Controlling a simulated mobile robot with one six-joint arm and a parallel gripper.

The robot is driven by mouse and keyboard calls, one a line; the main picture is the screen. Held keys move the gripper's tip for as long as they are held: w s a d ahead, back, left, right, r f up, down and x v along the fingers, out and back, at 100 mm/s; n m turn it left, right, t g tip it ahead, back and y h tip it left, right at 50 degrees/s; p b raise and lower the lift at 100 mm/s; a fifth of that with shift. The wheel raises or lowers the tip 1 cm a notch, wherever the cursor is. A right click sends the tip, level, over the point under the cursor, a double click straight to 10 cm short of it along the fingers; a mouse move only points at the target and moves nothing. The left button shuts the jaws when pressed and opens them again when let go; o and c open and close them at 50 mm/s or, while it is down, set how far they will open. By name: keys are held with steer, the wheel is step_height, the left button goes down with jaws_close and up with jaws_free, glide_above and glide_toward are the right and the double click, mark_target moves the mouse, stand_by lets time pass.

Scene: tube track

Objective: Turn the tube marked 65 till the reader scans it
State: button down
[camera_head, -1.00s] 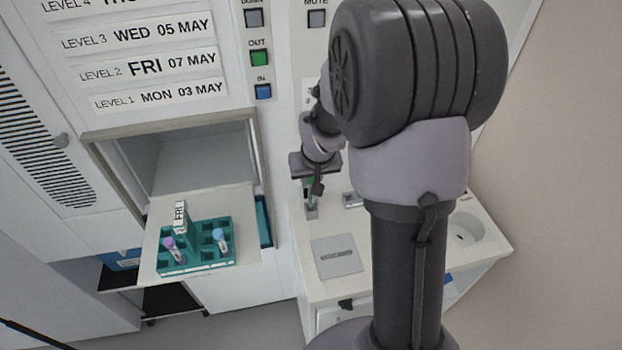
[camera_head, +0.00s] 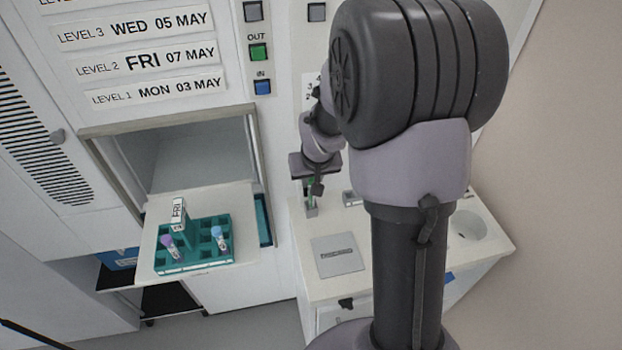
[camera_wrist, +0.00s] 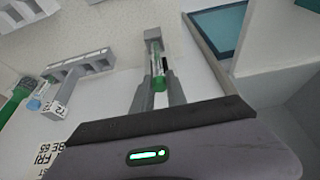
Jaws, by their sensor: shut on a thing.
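My gripper (camera_wrist: 158,95) is shut on a tube with a green cap (camera_wrist: 159,82) in the wrist view. The tube stands upright in front of a narrow grey post or holder (camera_wrist: 152,38). No number on this tube is readable from here. In the head view, my gripper (camera_head: 312,187) is low over the white counter, left of my arm, and a small green part of the tube shows there. A white card (camera_wrist: 46,158) in the wrist view reads "BE 65" and "FRI", partly cut off. No scan result is readable.
A teal rack (camera_head: 195,262) with a purple-capped and a blue-capped tube sits on the pulled-out shelf at left. A grey plate (camera_head: 337,254) lies on the counter (camera_head: 312,290).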

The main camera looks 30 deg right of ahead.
steer(key=shift+f, duration=0.15)
steer(key=shift+f+b, duration=0.4)
steer(key=shift+b, duration=0.15)
steer(key=shift+f, duration=0.15)
steer(key=c, duration=1.3)
jaws_free()
steer(key=shift+o, duration=0.2)
steer(key=p+v, duration=0.4)
steer(key=v, duration=1.3)
steer(key=shift+s+r+p, duration=0.2)
steer(key=shift+p, duration=0.15)
